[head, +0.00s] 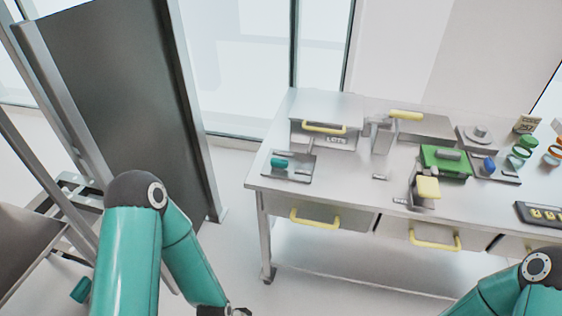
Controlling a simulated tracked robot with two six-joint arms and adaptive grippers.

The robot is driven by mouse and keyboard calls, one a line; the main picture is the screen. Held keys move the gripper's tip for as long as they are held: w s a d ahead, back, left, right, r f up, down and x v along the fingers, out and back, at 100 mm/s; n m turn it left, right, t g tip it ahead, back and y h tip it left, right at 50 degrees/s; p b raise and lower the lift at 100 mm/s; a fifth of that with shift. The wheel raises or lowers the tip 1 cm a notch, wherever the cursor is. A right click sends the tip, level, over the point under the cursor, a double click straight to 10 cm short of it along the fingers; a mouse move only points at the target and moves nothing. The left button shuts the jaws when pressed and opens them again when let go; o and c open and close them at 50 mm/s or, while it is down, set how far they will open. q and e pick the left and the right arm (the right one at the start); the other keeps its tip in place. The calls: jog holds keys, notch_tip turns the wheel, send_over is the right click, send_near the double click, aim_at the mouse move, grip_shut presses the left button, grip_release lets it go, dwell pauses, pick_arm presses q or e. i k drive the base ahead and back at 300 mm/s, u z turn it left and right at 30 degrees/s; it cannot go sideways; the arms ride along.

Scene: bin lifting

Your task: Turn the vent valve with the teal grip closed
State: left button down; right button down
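The vent valve with the teal grip (280,163) sits on a flat grey plate (300,174) at the left end of the metal workbench. Its short teal grip lies at the plate's left part, with a thin grey upright piece behind it. I cannot tell the valve's exact turn position at this size. Neither arm touches the valve.
The workbench (340,197) carries a grey box with a yellow handle (325,127) behind the valve, a green block (446,162), a blue-gripped fitting (489,165) and a yellow-padded lever (428,188). Yellow-handled drawers hang below. A tall dark panel (125,110) stands left.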

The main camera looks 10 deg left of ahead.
aim_at(279, 165)
jog(key=k, duration=1.3)
jog(key=u, duration=0.15)
jog(key=i, duration=1)
jog(key=u, duration=0.6)
jog(key=i, duration=0.65)
jog(key=u, duration=0.3)
